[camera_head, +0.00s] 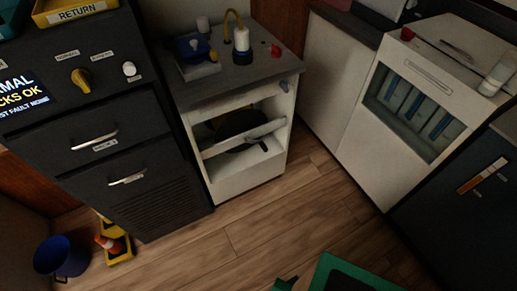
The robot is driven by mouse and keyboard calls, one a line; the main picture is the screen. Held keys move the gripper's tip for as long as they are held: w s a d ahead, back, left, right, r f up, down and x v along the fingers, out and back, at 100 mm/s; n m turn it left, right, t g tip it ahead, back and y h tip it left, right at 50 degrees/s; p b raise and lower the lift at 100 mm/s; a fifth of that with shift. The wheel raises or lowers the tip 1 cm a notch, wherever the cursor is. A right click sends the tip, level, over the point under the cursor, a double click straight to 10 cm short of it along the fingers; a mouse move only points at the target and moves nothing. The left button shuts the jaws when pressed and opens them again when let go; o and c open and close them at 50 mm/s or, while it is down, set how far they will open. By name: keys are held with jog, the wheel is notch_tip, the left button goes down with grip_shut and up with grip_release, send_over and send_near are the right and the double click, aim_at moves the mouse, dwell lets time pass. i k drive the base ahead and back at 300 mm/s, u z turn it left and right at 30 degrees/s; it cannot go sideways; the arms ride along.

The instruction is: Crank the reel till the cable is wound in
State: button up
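On the grey top of the white cabinet (245,185), a blue round part (192,46) sits on a pale box-like base at the left. It may be the reel, but it is too small and dark to make out a crank handle. A white cylinder (242,40) with a blue base stands to its right. A thin yellow cable-like line (230,13) arcs above the cylinder; I cannot tell where its ends join. My gripper is not clearly visible in this view.
A dark drawer cabinet (150,195) with a yellow knob (81,78) stands left. A white unit (410,150) with blue items inside stands right. A blue bucket (62,256) and yellow tray (119,251) lie on the floor. A green-edged dark object (345,265) is at the bottom. The middle floor is clear.

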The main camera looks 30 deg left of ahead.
aim_at(235, 122)
jog(key=u, duration=0.95)
jog(key=k, duration=1)
jog(key=z, duration=0.2)
jog(key=i, duration=1)
